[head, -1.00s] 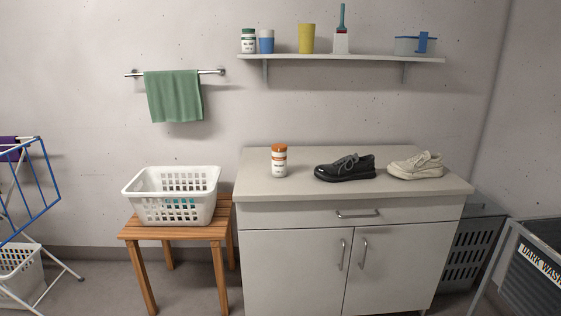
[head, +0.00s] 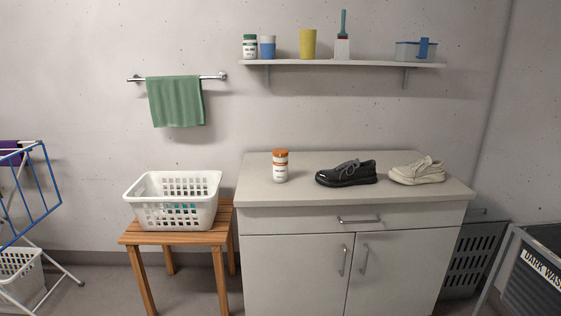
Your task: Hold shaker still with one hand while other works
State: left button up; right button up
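A white shaker with an orange lid and a printed label (head: 280,167) stands upright on the left part of the cabinet top (head: 262,196). A similar white shaker with a green lid (head: 250,47) stands at the left end of the wall shelf. A black shoe (head: 346,174) sits right of the orange-lidded shaker, apart from it. A cream shoe (head: 417,172) sits farther right. Neither of my grippers is in the head view, and nothing touches the shaker.
A white laundry basket (head: 172,200) stands on a wooden stool (head: 178,238) left of the cabinet. The shelf (head: 345,63) holds cups, a brush and a blue-clipped box. A drying rack (head: 30,200) is far left, a dark hamper (head: 540,275) far right. The cabinet top's front strip is clear.

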aim_at(279, 152)
jog(key=k, duration=0.45)
jog(key=z, duration=1)
jog(key=i, duration=1.7)
jog(key=u, duration=0.85)
jog(key=i, duration=0.75)
jog(key=u, duration=0.75)
